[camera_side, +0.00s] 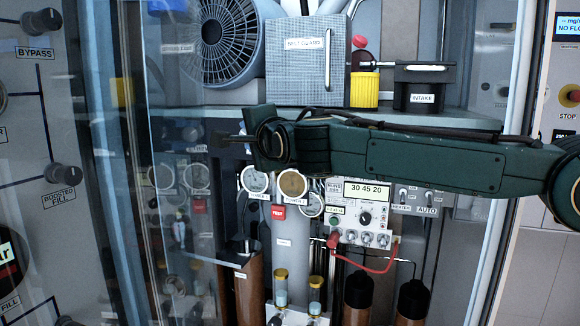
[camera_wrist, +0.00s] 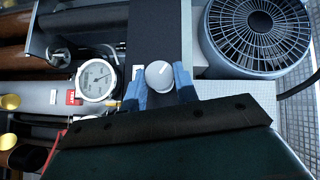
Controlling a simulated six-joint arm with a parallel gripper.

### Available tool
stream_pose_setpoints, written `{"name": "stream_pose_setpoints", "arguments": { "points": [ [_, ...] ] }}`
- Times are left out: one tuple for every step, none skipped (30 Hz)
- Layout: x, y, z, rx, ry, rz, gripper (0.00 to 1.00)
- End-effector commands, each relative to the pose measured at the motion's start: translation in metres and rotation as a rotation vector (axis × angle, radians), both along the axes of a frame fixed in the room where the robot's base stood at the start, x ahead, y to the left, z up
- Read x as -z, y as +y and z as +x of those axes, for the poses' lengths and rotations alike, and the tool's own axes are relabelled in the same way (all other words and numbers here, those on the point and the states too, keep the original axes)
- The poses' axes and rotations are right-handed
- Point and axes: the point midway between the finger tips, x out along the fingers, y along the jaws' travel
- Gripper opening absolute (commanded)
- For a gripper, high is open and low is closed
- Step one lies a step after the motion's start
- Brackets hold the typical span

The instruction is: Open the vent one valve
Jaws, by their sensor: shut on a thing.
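A round grey knob (camera_wrist: 159,74) with a white pointer line sits on a dark strip in the middle of the wrist view. My gripper (camera_wrist: 160,84) has its blue fingers on either side of the knob and is shut on it. The pointer slants up and to the right in that view. In the side view my gripper (camera_side: 228,138) reaches left below the large fan, and the knob is hidden there. No label naming the vent one valve can be read in either view.
A fan (camera_side: 215,40), a grey box (camera_side: 305,65) and a black intake box (camera_side: 424,92) stand above my arm. Gauges (camera_side: 254,180) and a red tag (camera_side: 278,212) are just below. A clear door panel (camera_side: 150,130) is at the left.

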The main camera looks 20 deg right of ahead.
Motion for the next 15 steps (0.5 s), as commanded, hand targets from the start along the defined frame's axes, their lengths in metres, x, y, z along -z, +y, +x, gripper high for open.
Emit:
{"name": "stream_pose_setpoints", "arguments": {
  "points": [
    [0.0006, 0.0006, -0.0001, 0.000, 0.020, -0.017, 0.07],
    [0.0000, 0.0007, 0.0000, -0.001, 0.030, -0.028, 0.07],
    [0.0001, 0.0008, 0.0000, -0.001, 0.045, -0.043, 0.07],
    [-0.0002, 0.0007, 0.0000, 0.000, 0.056, -0.053, 0.07],
    [-0.0004, 0.0008, 0.0000, 0.000, 0.066, -0.065, 0.07],
    [-0.0003, 0.0009, 0.0000, 0.000, 0.080, -0.078, 0.07],
    [-0.0003, 0.0009, 0.0001, 0.001, 0.090, -0.088, 0.07],
    [0.0000, 0.0009, 0.0002, 0.000, 0.100, -0.097, 0.07],
    [-0.0003, 0.0012, 0.0002, 0.000, 0.112, -0.109, 0.07],
    [-0.0002, 0.0012, 0.0003, 0.000, 0.120, -0.118, 0.07],
    [-0.0004, 0.0014, 0.0002, -0.001, 0.129, -0.126, 0.07],
    [-0.0007, 0.0014, 0.0003, -0.001, 0.139, -0.137, 0.07],
    [-0.0007, 0.0014, 0.0002, -0.001, 0.148, -0.145, 0.07],
    [-0.0012, 0.0014, 0.0002, -0.001, 0.154, -0.152, 0.07],
    [-0.0006, 0.0014, 0.0003, 0.000, 0.166, -0.162, 0.07]
  ]
}}
